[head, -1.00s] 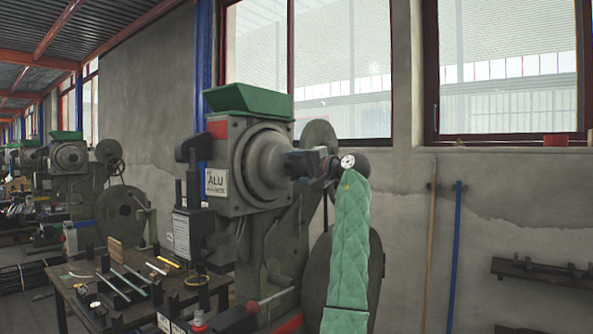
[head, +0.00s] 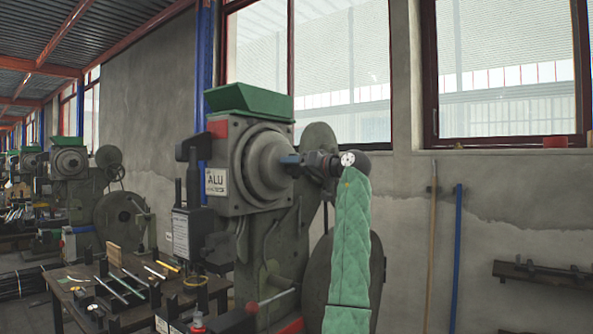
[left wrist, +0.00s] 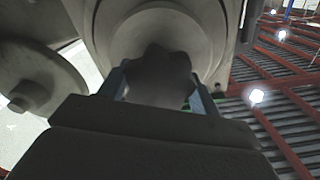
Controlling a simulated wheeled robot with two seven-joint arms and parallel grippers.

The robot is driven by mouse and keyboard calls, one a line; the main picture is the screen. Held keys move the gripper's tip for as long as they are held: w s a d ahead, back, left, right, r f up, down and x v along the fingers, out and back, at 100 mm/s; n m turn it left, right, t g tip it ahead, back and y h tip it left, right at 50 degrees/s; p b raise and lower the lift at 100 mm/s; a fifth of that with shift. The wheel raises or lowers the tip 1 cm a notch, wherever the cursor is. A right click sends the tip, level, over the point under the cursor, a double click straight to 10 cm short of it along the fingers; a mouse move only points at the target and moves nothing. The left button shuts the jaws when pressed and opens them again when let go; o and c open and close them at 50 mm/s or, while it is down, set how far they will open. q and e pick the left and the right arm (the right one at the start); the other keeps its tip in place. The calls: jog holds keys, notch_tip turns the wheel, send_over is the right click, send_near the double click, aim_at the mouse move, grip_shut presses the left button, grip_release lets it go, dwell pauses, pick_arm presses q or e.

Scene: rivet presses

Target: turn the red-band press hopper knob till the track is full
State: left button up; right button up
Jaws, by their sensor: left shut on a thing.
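The red-band press (head: 262,165) stands in the middle of the head view, with a green hopper (head: 248,101) on top, a red patch (head: 217,128) and an ALU label (head: 216,182). My left gripper (head: 287,160) is at the centre of its round drum face, its arm in a green quilted sleeve. In the left wrist view, its blue fingers are on both sides of a dark lobed knob (left wrist: 160,75) and shut on it. The knob is mostly hidden in the head view. The track and its fill cannot be made out. My right gripper is not in view.
A bench (head: 75,285) with rods, small tools and a yellow ring stands at the lower left. Another press (head: 70,190) is behind it. A wall with windows is behind the press; a brown pole (head: 432,240) and a blue pole (head: 457,240) lean there.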

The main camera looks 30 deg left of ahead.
pick_arm(q)
jog(key=shift+f+n, duration=0.15)
jog(key=shift+n, duration=0.65)
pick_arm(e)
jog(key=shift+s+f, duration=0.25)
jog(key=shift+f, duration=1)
pick_arm(q)
jog(key=o, duration=1)
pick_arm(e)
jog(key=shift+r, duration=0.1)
pick_arm(q)
jog(key=shift+d, duration=0.1)
